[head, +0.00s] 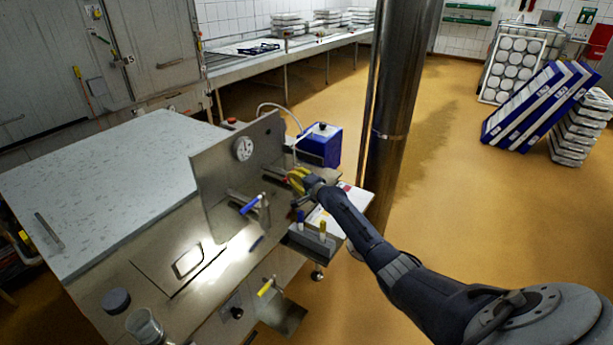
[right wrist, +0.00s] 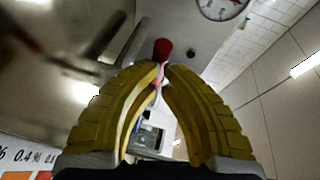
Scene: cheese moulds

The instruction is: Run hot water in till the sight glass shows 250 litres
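My right gripper (head: 297,180), with yellow fingers, is at the right end of the upright steel panel (head: 215,190), by a small red handle (head: 284,180). In the right wrist view the red handle (right wrist: 162,48) shows just past the close-set fingertips (right wrist: 164,68); I cannot tell whether they grip it. A blue-handled lever (head: 250,206) is on the panel's front. A round dial (head: 243,148) is on the panel; its reading is too small to tell. I cannot make out a sight glass or running water. My left gripper is out of view.
A lidded vat (head: 100,190) stands left of the panel. A blue box (head: 320,146) sits behind it, and a steel column (head: 400,90) rises close to my right arm. A clear beaker (head: 144,326) stands at the front.

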